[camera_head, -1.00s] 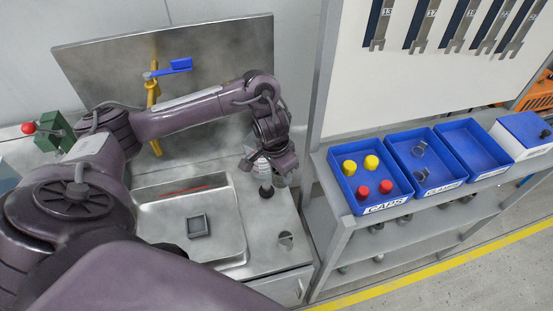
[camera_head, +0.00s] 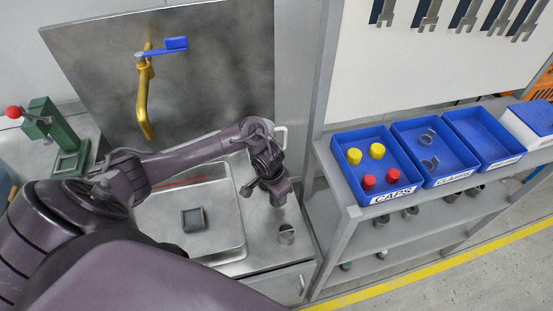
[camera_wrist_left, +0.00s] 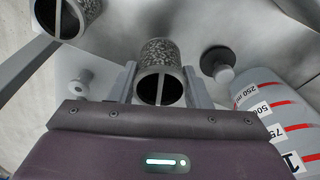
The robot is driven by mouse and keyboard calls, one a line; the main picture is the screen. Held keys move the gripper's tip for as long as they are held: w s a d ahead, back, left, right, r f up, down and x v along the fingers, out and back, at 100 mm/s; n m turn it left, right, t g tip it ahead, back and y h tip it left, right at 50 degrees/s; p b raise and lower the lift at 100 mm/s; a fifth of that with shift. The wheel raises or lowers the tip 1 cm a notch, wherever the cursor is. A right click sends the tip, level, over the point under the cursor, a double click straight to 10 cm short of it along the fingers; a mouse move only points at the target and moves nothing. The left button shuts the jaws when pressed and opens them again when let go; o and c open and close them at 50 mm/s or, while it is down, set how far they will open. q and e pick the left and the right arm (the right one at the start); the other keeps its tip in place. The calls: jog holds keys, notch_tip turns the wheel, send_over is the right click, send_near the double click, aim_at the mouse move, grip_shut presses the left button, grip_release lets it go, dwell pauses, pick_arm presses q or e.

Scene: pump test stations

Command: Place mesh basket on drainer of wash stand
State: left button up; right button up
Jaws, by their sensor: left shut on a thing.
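My left gripper (camera_head: 268,194) reaches over the right side of the metal wash stand (camera_head: 262,240). In the left wrist view my left gripper (camera_wrist_left: 161,88) is shut on a grey mesh basket (camera_wrist_left: 158,54), a short open cylinder with a bar across it. The held basket is mostly hidden in the head view. I cannot tell the drainer's exact outline. My right gripper is not in view.
The basin (camera_head: 231,225) holds a dark square piece (camera_head: 194,219). A yellow tap (camera_head: 146,100) with a blue lever stands behind. A graduated bottle (camera_wrist_left: 275,105) is close to the gripper. A shelf with blue trays (camera_head: 376,166) stands right; a green press (camera_head: 58,135) stands left.

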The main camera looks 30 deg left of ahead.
aim_at(276, 200)
pick_arm(q)
notch_tip(276, 200, down, 4)
jog(key=shift+f, duration=0.1)
jog(key=o, duration=1.1)
jog(key=shift+f, duration=0.1)
jog(key=shift+r, duration=0.4)
jog(key=r, duration=0.3)
jog(key=s+r+p, duration=0.1)
jog(key=r, duration=0.7)
jog(key=shift+s+a+r, duration=0.25)
jog(key=shift+s, duration=0.15)
